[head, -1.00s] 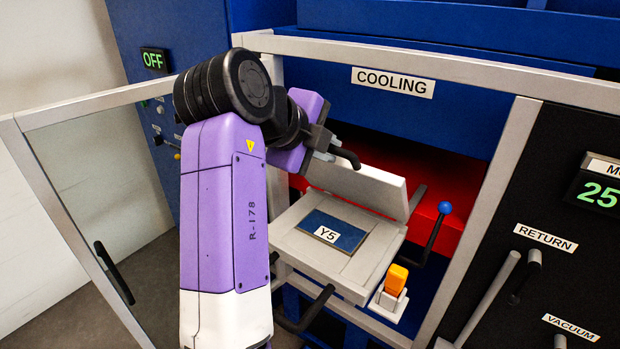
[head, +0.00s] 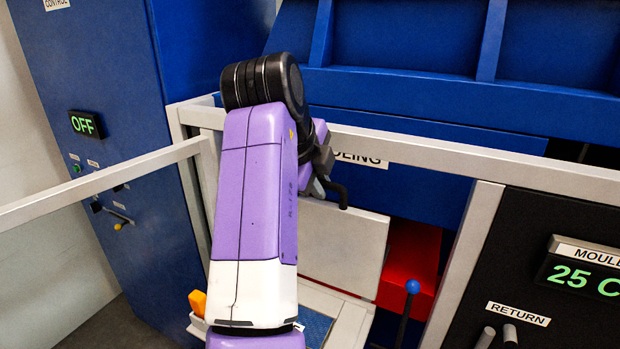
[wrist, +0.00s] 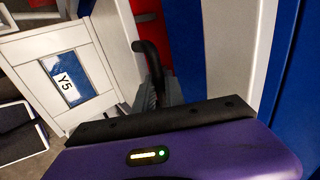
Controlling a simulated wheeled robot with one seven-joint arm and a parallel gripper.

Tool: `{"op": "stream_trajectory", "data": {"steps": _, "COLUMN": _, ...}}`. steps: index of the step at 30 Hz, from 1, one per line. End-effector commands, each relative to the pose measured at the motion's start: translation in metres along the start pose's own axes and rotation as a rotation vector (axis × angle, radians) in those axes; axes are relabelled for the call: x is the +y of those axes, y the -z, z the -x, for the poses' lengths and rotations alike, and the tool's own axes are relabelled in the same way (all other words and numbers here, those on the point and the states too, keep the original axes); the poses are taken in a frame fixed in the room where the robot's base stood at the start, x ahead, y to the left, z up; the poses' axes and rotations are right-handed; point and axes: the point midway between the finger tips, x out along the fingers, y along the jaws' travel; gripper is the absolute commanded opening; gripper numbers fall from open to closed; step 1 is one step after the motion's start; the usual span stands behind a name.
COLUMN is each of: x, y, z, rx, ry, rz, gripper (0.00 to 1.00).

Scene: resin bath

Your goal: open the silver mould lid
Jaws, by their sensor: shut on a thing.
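The silver mould lid (head: 340,245) stands raised, close to upright, at the back of the silver mould (head: 349,322) in the head view. My gripper (head: 326,180) is at the lid's top edge, shut on the lid's black bar handle (head: 341,195). In the wrist view, the dark fingers (wrist: 160,95) close around the handle (wrist: 150,58), beside the pale lid (wrist: 118,45). The mould's blue panel with a Y5 label (wrist: 66,80) is open to view there. My arm hides the left part of the mould in the head view.
A pale frame rail (head: 440,155) crosses above the lid. A lever with a blue ball (head: 412,287) stands right of the mould, by a red block (head: 408,262). An orange switch (head: 198,303) is at lower left. A blue cabinet (head: 100,130) stands left.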

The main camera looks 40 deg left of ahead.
Motion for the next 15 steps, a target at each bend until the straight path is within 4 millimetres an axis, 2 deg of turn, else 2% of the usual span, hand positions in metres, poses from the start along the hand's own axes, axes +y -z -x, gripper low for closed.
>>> {"op": "stream_trajectory", "data": {"steps": 11, "x": 0.0037, "y": 0.0009, "z": -0.0037, "rx": 0.002, "ry": -0.013, "rz": 0.005, "gripper": 0.00}}
{"op": "stream_trajectory", "data": {"steps": 12, "x": 0.0038, "y": 0.0009, "z": -0.0038, "rx": 0.002, "ry": -0.013, "rz": 0.005, "gripper": 0.18}}
{"op": "stream_trajectory", "data": {"steps": 15, "x": 0.0036, "y": 0.0008, "z": -0.0036, "rx": 0.002, "ry": -0.013, "rz": 0.004, "gripper": 0.36}}
